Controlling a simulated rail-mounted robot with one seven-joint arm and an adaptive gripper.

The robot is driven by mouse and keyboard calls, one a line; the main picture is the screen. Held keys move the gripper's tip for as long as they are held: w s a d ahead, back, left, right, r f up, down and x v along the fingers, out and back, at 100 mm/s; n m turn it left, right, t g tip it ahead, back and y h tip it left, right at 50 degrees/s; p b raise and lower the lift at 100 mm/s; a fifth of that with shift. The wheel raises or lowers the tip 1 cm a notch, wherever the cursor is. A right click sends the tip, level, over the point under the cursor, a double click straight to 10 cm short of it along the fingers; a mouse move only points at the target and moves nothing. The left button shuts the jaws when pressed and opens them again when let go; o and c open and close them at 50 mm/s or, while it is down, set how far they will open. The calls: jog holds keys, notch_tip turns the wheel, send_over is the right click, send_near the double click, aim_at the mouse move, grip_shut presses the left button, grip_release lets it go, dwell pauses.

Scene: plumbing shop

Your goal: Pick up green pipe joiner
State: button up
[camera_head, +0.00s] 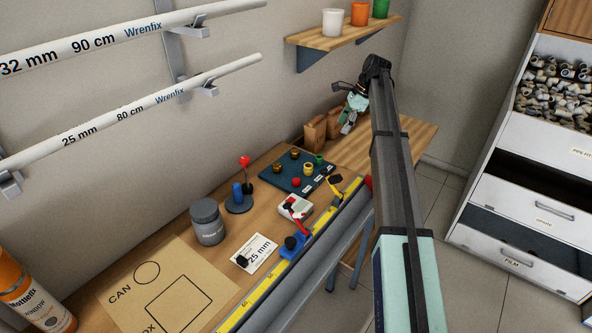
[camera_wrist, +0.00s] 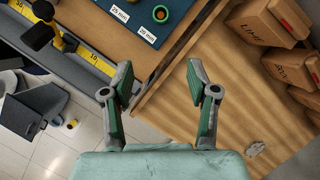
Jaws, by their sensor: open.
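The green pipe joiner (camera_head: 319,159) stands on the far right part of the dark blue mat (camera_head: 270,174) on the workbench in the head view. It also shows at the top edge of the wrist view (camera_wrist: 161,13) as a small green ring with an orange-brown inside, beside labels reading 25 mm and 20 mm. My gripper (camera_wrist: 160,75) is open and empty, its two green-padded fingers apart. It is above the far end of the bench, short of the mat, with the joiner ahead of it in the wrist view. In the head view my gripper is small and partly hidden by my arm.
Brown boxes (camera_wrist: 275,22) stand close by on the bench's far end. Yellow, red and brass-coloured fittings share the mat. A yellow measuring rail (camera_head: 320,232) with clamps runs along the front edge. A wall shelf (camera_head: 340,41) with cups hangs above.

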jog(key=a, duration=0.1)
jog(key=p, duration=0.4)
send_over(317, 160)
jog(key=w+d, duration=0.1)
jog(key=d, duration=0.2)
notch_tip(317, 160, down, 10)
jog(key=shift+f, duration=0.1)
jog(key=shift+p+x, duration=1.15)
jog(key=shift+x, duration=1.5)
jog(key=c, duration=0.9)
